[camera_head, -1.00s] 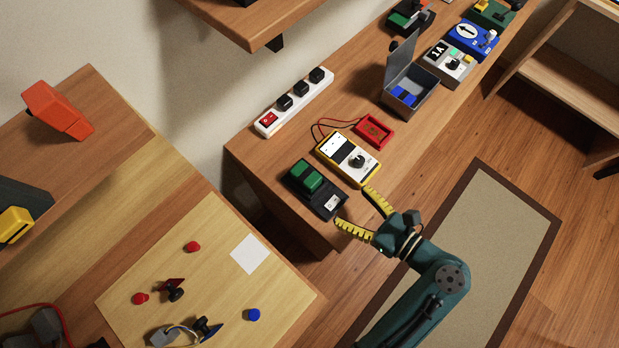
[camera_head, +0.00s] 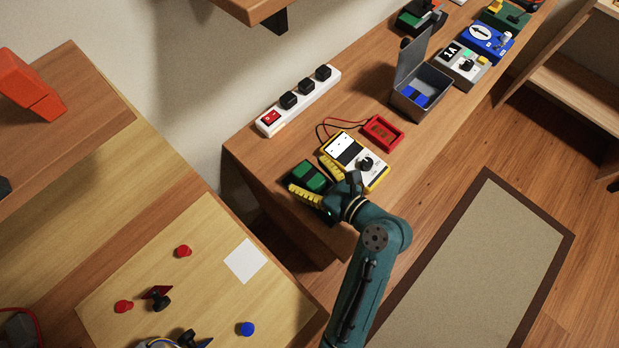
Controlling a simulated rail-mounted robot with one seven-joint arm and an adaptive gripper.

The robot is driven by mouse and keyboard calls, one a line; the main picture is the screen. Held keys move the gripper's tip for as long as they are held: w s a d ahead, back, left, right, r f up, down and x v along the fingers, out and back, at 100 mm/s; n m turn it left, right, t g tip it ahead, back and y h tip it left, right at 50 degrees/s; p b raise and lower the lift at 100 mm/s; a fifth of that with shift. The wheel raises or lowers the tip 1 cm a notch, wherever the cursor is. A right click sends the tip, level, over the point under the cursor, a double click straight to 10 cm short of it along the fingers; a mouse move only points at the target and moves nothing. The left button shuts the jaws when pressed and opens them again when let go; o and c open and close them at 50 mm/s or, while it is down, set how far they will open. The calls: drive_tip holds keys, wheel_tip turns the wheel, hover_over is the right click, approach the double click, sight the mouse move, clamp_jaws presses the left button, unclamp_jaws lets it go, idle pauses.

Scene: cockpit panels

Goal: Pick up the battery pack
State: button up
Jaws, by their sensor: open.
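A green block (camera_head: 307,173), which looks like the battery pack, sits in a dark base at the near end of the wooden bench. My gripper (camera_head: 311,180) is open over this block, with its yellow fingers on either side of it. One finger is at the block's near-left side, the other between it and the yellow multimeter (camera_head: 344,153). Most of the dark base is hidden by my gripper and wrist. I cannot tell whether the fingers touch the block.
The multimeter is close beside the right finger, with a red holder (camera_head: 383,132) behind it. A white power strip (camera_head: 297,100) lies along the wall side. An open grey box (camera_head: 423,90) stands farther along the bench (camera_head: 260,153). A lower board (camera_head: 215,285) holds small parts.

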drive_tip(key=shift+c, duration=0.3)
drive_tip(key=c, duration=1.3)
drive_tip(key=shift+r, duration=0.1)
